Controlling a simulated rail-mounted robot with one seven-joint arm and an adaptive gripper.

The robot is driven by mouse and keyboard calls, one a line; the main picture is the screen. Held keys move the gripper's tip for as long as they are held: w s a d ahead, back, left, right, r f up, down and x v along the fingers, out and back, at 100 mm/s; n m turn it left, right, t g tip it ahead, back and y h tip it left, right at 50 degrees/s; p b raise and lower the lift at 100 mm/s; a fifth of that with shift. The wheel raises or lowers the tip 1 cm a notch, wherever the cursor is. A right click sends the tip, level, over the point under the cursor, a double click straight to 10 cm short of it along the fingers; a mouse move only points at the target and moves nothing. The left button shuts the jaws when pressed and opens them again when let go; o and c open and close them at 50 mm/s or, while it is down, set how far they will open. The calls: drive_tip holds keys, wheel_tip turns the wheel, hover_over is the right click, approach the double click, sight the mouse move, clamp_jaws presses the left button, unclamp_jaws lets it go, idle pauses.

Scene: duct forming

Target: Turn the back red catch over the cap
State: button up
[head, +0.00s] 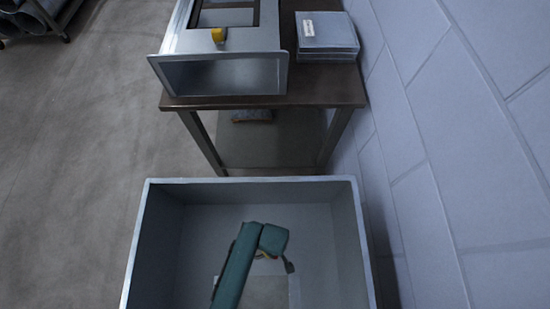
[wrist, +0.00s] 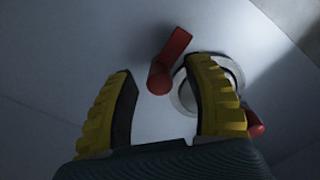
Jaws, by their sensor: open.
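In the wrist view a red catch (wrist: 174,50) stands on a pale metal surface, its round pivot end low and its arm pointing up and slightly right. The catch arm lies beside the round silver cap (wrist: 181,96), not over it. My gripper (wrist: 160,68) is open, with one yellow finger on each side of this catch; I cannot tell whether either touches it. The right finger hides much of the cap. A second red catch (wrist: 256,124) shows partly behind the right finger. Which catch is the back one is not clear.
In the head view my arm reaches into an open grey duct box (head: 155,225) with raised walls. Beyond it stands a brown-topped table (head: 325,90) bearing a metal duct (head: 220,50) with a yellow part (head: 218,35) and stacked panels (head: 326,35). A block wall is on the right; open floor lies left.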

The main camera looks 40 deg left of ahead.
clamp_jaws()
drive_tip(key=shift+p, duration=0.3)
drive_tip(key=m+p, duration=0.2)
drive_tip(key=m, duration=0.1)
drive_tip(key=shift+r+m+p, duration=0.15)
drive_tip(key=shift+m+p, duration=0.25)
drive_tip(key=m+p, duration=0.2)
drive_tip(key=m, duration=0.2)
drive_tip(key=m+p, duration=0.2)
drive_tip(key=m, duration=0.3)
drive_tip(key=shift+m, duration=0.4)
drive_tip(key=shift+f+m+p, duration=0.15)
drive_tip(key=shift+m+p, duration=0.05)
drive_tip(key=shift+m, duration=0.9)
drive_tip(key=shift+f+m+p, duration=0.1)
drive_tip(key=shift+m+p, duration=0.1)
drive_tip(key=shift+m, duration=0.9)
